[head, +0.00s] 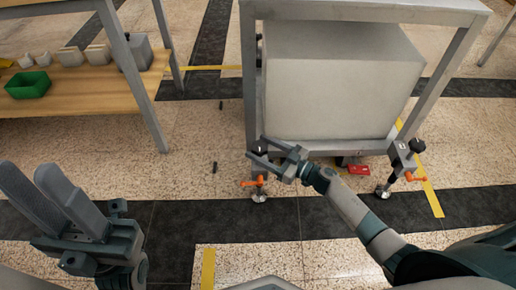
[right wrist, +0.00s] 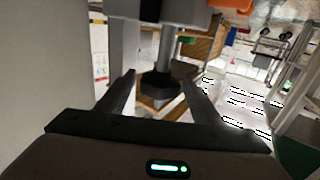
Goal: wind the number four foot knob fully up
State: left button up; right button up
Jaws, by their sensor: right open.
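The near left foot of the steel frame has a black knob (head: 260,145), an orange handle (head: 255,182) and a round metal pad (head: 259,197) on the floor. My right gripper (head: 257,150) is open at this knob. In the right wrist view the knob (right wrist: 160,87) hangs on a metal rod between my open fingers (right wrist: 159,80), with gaps on both sides. A similar foot with a black knob (head: 416,146) stands at the frame's right. I cannot read any foot number. My left gripper (head: 31,176) is open and empty at the lower left, far from the feet.
The steel frame (head: 249,80) carries a big grey block (head: 335,85). A red item (head: 358,169) lies beneath it. A wooden bench (head: 60,103) with a green bin (head: 28,85) stands at the left. Small dark pieces (head: 214,167) lie on the floor.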

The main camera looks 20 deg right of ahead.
jog(key=shift+w+a, duration=0.5)
jog(key=shift+w, duration=0.05)
jog(key=c, duration=1.1)
jog(key=shift+o, duration=0.3)
jog(key=shift+n+g+y, duration=0.4)
jog(key=shift+y, duration=0.1)
